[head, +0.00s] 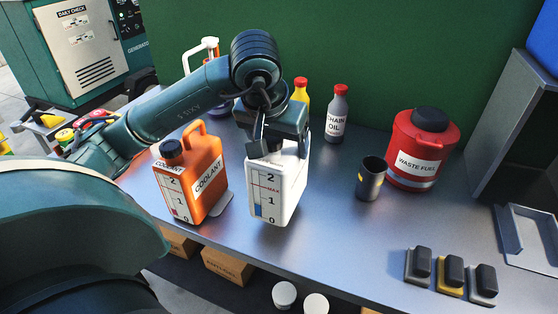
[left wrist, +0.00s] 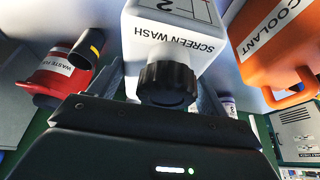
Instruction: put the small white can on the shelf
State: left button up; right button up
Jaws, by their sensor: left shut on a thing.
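A white can (head: 275,190) with a level scale on its side is upright over the front part of the metal bench. My left gripper (head: 275,143) comes down from above and is shut on its top. I cannot tell whether its base touches the bench. In the left wrist view the can (left wrist: 178,45) reads SCREEN WASH and has a black cap (left wrist: 167,83), between the fingers of the gripper (left wrist: 168,95). No shelf is clearly identifiable; the area under the bench is only partly visible. My right gripper is not in view.
An orange coolant can (head: 203,178) stands close left of the white can. A dark cup (head: 371,181) and red waste fuel can (head: 415,155) are to the right, bottles (head: 337,115) behind. Small dark-topped blocks (head: 450,272) sit front right. Cardboard boxes (head: 228,265) are below the bench.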

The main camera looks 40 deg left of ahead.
pick_arm(q)
jog(key=shift+f, duration=1.95)
jog(key=shift+f, duration=0.25)
jog(key=o, duration=2)
jog(key=shift+o, duration=0.2)
